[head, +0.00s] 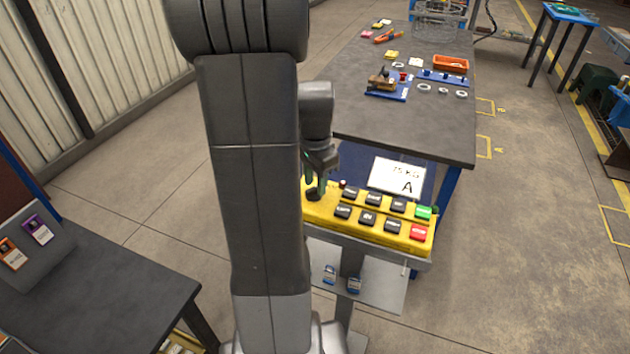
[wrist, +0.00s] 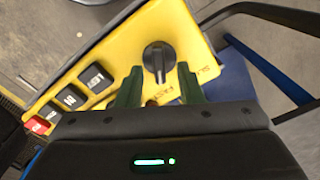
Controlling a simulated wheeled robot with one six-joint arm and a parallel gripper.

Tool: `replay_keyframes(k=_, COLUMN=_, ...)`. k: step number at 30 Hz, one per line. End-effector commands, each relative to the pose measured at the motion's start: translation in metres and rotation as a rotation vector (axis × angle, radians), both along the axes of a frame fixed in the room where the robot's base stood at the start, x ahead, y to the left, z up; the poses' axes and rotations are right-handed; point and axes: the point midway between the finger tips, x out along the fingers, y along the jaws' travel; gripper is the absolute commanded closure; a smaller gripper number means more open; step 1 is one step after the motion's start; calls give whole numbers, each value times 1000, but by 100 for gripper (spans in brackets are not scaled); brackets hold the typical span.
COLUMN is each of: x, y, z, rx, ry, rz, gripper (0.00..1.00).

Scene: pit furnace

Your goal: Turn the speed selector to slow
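The speed selector (wrist: 158,58) is a round black knob on the yellow control box (wrist: 140,30). Its raised grip runs roughly up and down in the wrist view, with a pale mark toward the lower end. The printed words SLOW (wrist: 208,71) and FAST (wrist: 165,91) stand beside it, FAST partly hidden by my gripper. My gripper (wrist: 159,76) is open, its two green fingers apart at the near side of the knob, one on each side. I cannot tell whether they touch it. In the head view my gripper (head: 316,190) is over the left end of the yellow box (head: 375,230).
The box carries several black buttons (head: 373,199), a green button (head: 423,212) and a red button (head: 418,231). A workbench (head: 400,125) is beyond. A dark table (head: 100,290) is at left.

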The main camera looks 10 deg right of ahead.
Motion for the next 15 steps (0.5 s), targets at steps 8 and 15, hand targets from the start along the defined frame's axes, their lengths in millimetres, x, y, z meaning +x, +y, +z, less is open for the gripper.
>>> replay_keyframes(k=8, x=0, y=0, z=-7, rx=0, ry=0, rz=0, gripper=66)
replay_keyframes(k=15, x=0, y=0, z=-7, rx=0, ry=0, rz=0, gripper=92)
